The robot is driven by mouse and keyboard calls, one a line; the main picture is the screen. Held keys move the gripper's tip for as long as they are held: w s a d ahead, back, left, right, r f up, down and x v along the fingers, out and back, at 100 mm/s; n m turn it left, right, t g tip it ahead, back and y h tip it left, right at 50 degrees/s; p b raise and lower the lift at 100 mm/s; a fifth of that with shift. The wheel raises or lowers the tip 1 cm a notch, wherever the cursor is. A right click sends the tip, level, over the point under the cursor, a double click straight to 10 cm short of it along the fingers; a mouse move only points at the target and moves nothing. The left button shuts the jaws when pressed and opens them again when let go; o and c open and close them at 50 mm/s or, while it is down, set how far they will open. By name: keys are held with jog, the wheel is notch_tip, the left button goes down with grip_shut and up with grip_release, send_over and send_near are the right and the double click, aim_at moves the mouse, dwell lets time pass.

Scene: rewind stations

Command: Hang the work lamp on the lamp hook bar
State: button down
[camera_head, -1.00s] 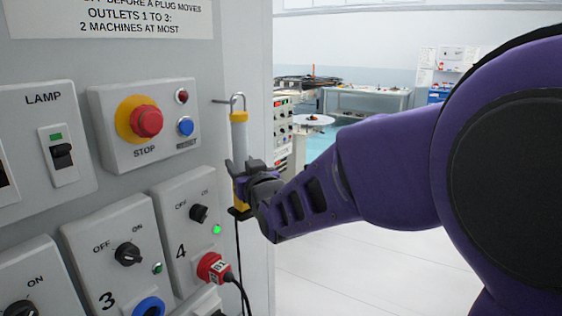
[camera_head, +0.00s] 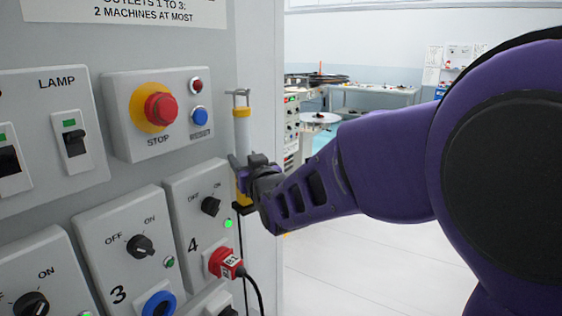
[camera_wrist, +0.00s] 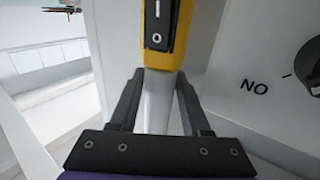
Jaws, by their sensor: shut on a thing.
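The work lamp is a slim upright stick with a white tube (camera_head: 241,130), yellow ends and a wire hook on top. My gripper (camera_head: 245,168) is shut on its lower part, beside the right edge of the grey panel. In the wrist view, the lamp's yellow part with a black switch (camera_wrist: 160,22) shows beyond the fingers, and the white tube runs between them. The lamp hook bar (camera_head: 231,92) is a short thin bar from the panel, at the height of the lamp's wire hook. They overlap in view; I cannot tell whether the hook bears on the bar.
The panel carries a red stop button (camera_head: 160,109), a lamp switch (camera_head: 74,142), rotary switches and a red plug (camera_head: 225,262) with a black cable, close left of my gripper. Open floor (camera_head: 380,260) lies to the right; a bench (camera_head: 372,97) stands far behind.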

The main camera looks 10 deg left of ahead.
jog(key=shift+r, duration=0.1)
dwell(0.3)
jog(key=shift+c, duration=1.4)
grip_release()
jog(key=shift+s+a+f, duration=0.1)
jog(key=shift+a+f, duration=0.05)
jog(key=shift+f, duration=0.1)
jog(key=shift+s, duration=0.15)
